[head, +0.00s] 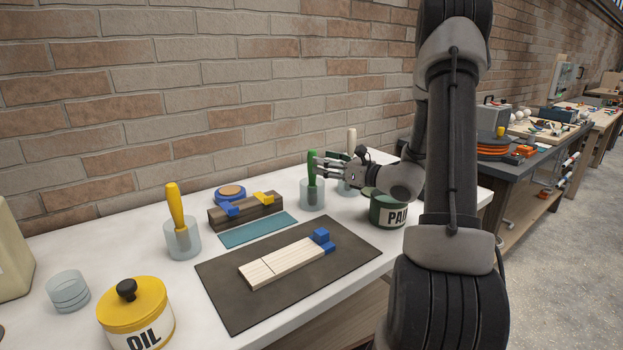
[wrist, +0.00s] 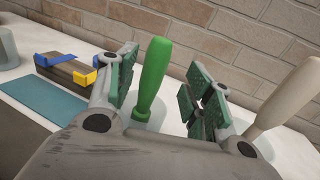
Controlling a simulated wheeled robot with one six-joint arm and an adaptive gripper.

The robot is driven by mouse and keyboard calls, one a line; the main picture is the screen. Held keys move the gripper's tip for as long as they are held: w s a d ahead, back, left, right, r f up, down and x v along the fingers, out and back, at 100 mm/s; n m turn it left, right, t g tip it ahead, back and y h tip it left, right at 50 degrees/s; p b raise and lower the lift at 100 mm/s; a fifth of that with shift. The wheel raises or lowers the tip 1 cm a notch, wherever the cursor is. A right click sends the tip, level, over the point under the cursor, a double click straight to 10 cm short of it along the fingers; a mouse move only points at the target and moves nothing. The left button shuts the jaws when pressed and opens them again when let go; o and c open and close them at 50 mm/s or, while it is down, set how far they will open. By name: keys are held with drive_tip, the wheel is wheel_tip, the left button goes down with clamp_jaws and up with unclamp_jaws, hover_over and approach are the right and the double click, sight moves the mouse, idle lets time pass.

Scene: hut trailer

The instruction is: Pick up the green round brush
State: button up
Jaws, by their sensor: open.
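The green round brush (head: 312,168) stands upright, handle up, in a clear glass cup (head: 312,196) towards the back of the white table. In the wrist view the green handle (wrist: 153,75) rises between the two open fingers of my gripper (wrist: 165,90), closer to the left finger. I cannot tell if either finger touches it. In the head view my gripper (head: 325,168) reaches in from the right at the handle's height. The brush's lower end is hidden by the cup and, in the wrist view, by my gripper.
A white-handled brush (head: 351,141) stands in another cup just right, partly behind my gripper. A green paint can (head: 388,210) stands below my wrist. A wooden block with blue and yellow clamps (head: 245,210) is left. The brick wall (head: 200,80) is close behind.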

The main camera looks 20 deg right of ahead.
drive_tip(key=x, duration=0.5)
drive_tip(key=shift+s+a+f, duration=0.1)
drive_tip(key=shift+a+f, duration=0.05)
drive_tip(key=shift+a, duration=0.1)
drive_tip(key=c, duration=1.1)
